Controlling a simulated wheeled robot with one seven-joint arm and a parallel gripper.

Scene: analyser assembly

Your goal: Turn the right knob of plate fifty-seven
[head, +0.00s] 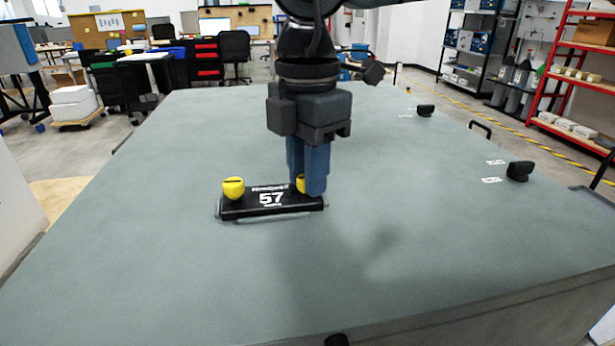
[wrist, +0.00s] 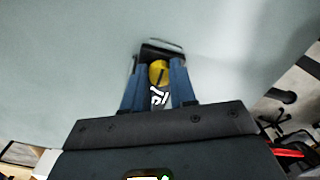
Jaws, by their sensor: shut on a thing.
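Plate fifty-seven (head: 240,211) is a black plate with a white "57", lying on the grey-green panel. Its left yellow knob (head: 233,188) is in plain view with a dark slot across its top. Its right yellow knob (head: 300,184) is mostly hidden behind my gripper (head: 310,190) in the head view. My gripper points down with blue fingers at the plate's right end. In the wrist view the right knob (wrist: 158,72) sits between the two blue fingers of my gripper (wrist: 159,72), its dark slot running up the picture. The fingers are shut on it.
The wide panel (head: 150,260) is largely clear around the plate. Black knobs (head: 519,171) and (head: 425,110) with small white labels stand along its right side. A black handle (head: 480,129) is at the right edge. Red shelves (head: 560,80) stand beyond.

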